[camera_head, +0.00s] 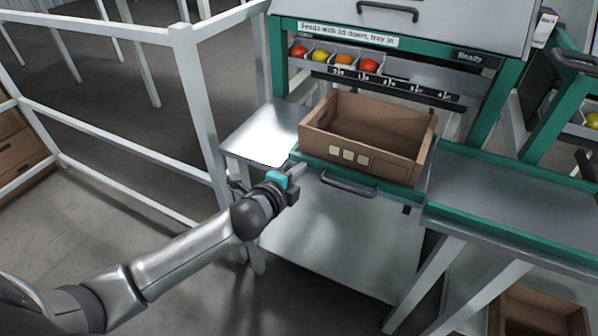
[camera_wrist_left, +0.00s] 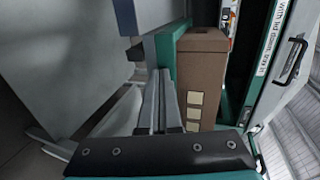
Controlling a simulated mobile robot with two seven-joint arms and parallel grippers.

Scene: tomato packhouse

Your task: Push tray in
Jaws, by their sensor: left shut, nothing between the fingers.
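The tray (camera_head: 388,187) is a green-edged slide with a dark bar handle (camera_head: 348,183), sticking out from the front of the green-framed machine. A brown open crate (camera_head: 318,148) with several pale squares on its front sits on it. The crate also shows in the left wrist view (camera_wrist_left: 203,62), beside the tray's green edge (camera_wrist_left: 167,48). My left gripper (camera_head: 301,169) is shut and empty at the tray's front left corner, left of the handle. Its fingers (camera_wrist_left: 160,98) look close to the tray; I cannot tell whether they touch. My right gripper is out of view.
A pale lid (camera_head: 430,22) with a handle is above the machine's opening, over a row of cups (camera_head: 320,57) with red, yellow and orange tomatoes. A metal side table (camera_head: 262,132) and white railing (camera_head: 200,110) stand left. A green-edged bench (camera_head: 520,200) adjoins right.

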